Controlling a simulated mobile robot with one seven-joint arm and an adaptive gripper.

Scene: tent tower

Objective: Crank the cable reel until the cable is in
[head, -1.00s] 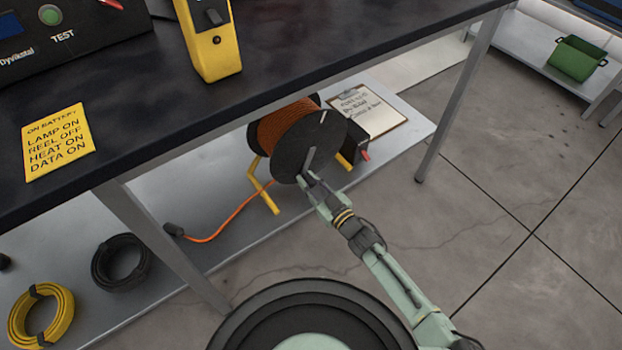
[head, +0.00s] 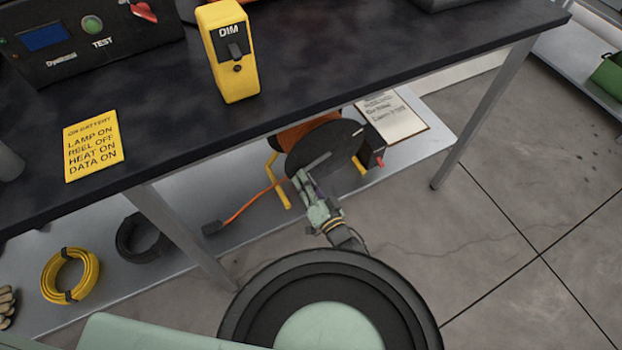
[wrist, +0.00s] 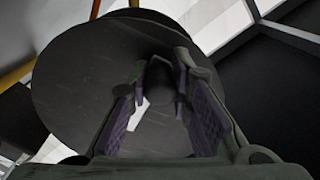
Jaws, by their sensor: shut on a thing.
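The cable reel (head: 335,146) stands on the low shelf under the dark bench, with a dark round side disc and orange cable wound behind it. It also fills much of the wrist view (wrist: 75,85). A light crank bar (head: 317,161) lies slanted across the disc. My gripper (head: 300,176) is at the bar's lower left end, shut on the dark crank handle (wrist: 160,78), which shows between its pads. My gripper hides part of the disc.
The bench top (head: 330,70) overhangs the reel. Its metal legs (head: 487,105) stand at either side. A black coil (head: 138,238) and a yellow coil (head: 70,275) lie on the shelf at left. Floor at right is clear.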

